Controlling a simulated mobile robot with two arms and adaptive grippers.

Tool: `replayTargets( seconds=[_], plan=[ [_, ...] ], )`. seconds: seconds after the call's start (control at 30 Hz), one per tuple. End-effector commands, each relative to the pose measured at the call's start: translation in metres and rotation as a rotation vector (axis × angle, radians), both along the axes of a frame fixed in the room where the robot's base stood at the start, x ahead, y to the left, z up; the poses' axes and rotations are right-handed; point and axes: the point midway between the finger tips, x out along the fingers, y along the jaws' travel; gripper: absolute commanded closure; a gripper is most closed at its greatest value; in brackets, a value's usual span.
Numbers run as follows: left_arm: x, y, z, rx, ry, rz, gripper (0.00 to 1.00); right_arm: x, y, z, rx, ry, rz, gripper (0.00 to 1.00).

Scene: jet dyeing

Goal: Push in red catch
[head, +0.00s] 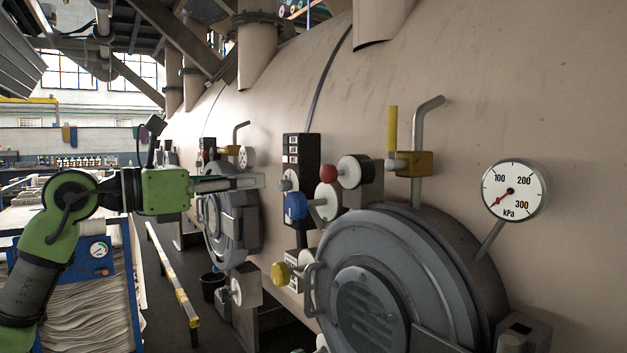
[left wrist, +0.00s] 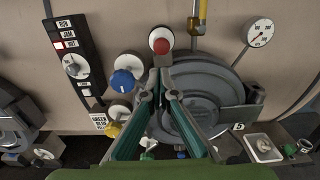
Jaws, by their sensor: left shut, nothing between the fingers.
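The red catch (head: 328,173) is a round red knob on the tan vessel wall, in front of a pale disc and dark cylinder. In the left wrist view the red catch (left wrist: 162,45) sits on a white disc, right above my fingertips in the picture. My left gripper (head: 262,181) reaches in from the left, shut and empty, its tips pointing toward the catch. In the head view a gap shows between tips and catch. The left gripper's fingers (left wrist: 162,63) meet at their tips in the wrist view. My right gripper is in neither view.
A blue knob (head: 296,206) and a black indicator panel (head: 300,160) are left of the catch. A yellow-handled valve (head: 393,130) and a pressure gauge (head: 514,190) are to its right. A large round grey door (head: 365,300) bulges out below. A yellow knob (head: 280,274) is lower left.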

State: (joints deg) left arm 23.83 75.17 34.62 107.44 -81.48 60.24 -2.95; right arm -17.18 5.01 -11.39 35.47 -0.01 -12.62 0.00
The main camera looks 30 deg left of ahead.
Motion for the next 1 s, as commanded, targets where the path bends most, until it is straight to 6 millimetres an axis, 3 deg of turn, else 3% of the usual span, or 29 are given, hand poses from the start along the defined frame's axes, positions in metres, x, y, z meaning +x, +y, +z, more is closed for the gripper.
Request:
replayTargets(
  seconds=[0.03,0.2,0.6,1.0],
  plan=[
    [0.008,-0.004,0.005,0.001,0.004,-0.002,1.0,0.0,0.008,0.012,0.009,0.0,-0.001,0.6],
    [0.037,-0.015,0.007,-0.001,0.005,-0.003,1.0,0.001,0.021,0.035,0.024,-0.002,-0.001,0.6],
    [0.088,-0.036,0.007,-0.006,0.0,-0.004,1.0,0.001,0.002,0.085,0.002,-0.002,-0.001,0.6],
    [0.112,-0.047,0.001,-0.004,0.001,-0.003,1.0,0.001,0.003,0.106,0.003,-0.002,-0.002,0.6]
  ],
)
